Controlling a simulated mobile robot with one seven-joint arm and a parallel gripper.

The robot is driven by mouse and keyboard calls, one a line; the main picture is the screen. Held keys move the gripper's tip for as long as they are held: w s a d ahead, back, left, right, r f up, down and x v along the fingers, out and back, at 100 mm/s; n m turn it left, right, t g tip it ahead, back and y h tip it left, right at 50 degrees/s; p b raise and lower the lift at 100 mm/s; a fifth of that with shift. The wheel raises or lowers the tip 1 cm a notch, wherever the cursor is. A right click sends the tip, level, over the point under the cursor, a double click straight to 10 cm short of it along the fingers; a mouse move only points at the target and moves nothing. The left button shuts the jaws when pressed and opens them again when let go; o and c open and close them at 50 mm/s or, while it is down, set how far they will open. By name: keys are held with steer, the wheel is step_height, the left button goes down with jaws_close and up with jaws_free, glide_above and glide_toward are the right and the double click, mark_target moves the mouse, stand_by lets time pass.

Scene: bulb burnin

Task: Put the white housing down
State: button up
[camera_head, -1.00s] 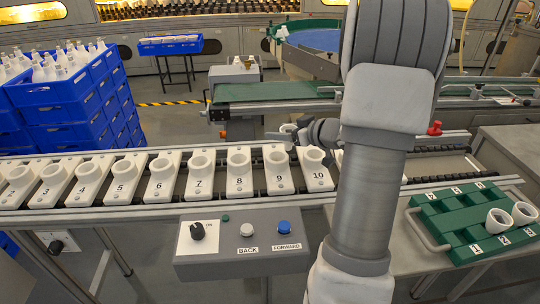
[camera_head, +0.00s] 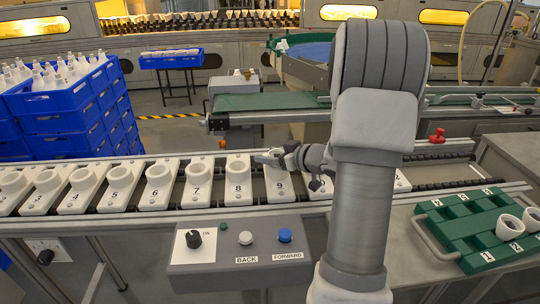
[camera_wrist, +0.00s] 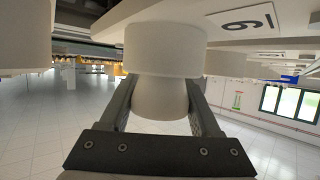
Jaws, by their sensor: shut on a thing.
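My gripper (camera_head: 268,158) is over the white carrier marked 9 (camera_head: 279,188) on the conveyor. In the wrist view, which is upside down, my gripper (camera_wrist: 163,100) is shut on the white housing (camera_wrist: 160,100), a narrower white cylinder between the two fingers. The housing lines up with the wide white cup (camera_wrist: 165,48) of carrier 9 and appears to meet it. I cannot tell how deep it sits. In the head view my gripper hides this cup and most of the housing.
Carriers with white cups stand close on both sides, such as carrier 8 (camera_head: 237,185). A control box (camera_head: 240,250) is in front. A green tray (camera_head: 440,228) at the right holds two white housings (camera_head: 509,227). Blue crates (camera_head: 65,115) stand back left.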

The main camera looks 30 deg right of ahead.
steer(key=o, duration=1.3)
steer(key=shift+s+d+r, duration=0.15)
steer(key=shift+s+r, duration=0.1)
steer(key=shift+r, duration=0.1)
steer(key=p+v, duration=0.4)
steer(key=v, duration=0.7)
steer(key=shift+s, duration=0.3)
steer(key=shift+f, duration=0.1)
